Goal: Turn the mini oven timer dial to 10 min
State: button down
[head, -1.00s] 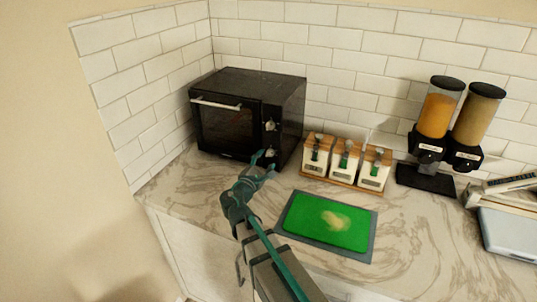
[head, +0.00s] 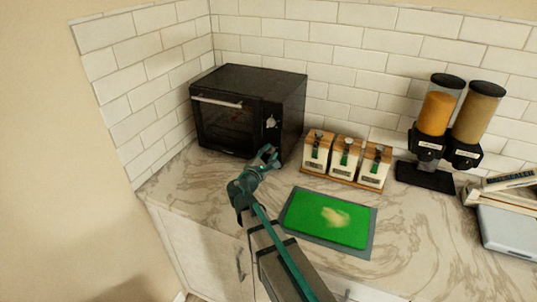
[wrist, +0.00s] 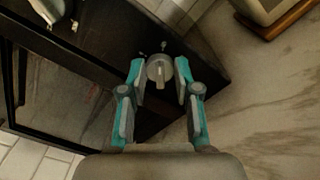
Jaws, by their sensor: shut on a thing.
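The black mini oven (head: 225,120) stands in the corner of the counter. Its upper silver dial (head: 270,122) shows on the right front panel. The lower dial is hidden behind my gripper (head: 268,155) in the head view. In the wrist view, this round silver dial (wrist: 158,72) sits between the fingers of my gripper (wrist: 160,68), one finger on each side. My gripper is shut on it. The dial's raised grip points down in that picture. Small marks lie around the dial, but no minutes can be read.
The oven door handle (head: 217,102) is at the upper left. Marble counter (head: 190,190) lies bare in front of the oven.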

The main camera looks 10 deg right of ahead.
jog(key=shift+f+b, duration=0.2)
jog(key=shift+b, duration=0.55)
jog(key=shift+f+m+b, duration=0.1)
jog(key=shift+m+b, duration=0.5)
jog(key=shift+b, duration=0.5)
jog(key=shift+r+m+b, duration=0.2)
jog(key=shift+m+b, duration=0.2)
jog(key=shift+b, duration=0.45)
jog(key=c, duration=0.9)
grip_release()
jog(key=shift+r, duration=0.1)
jog(key=shift+o, duration=0.2)
jog(key=v, duration=1.2)
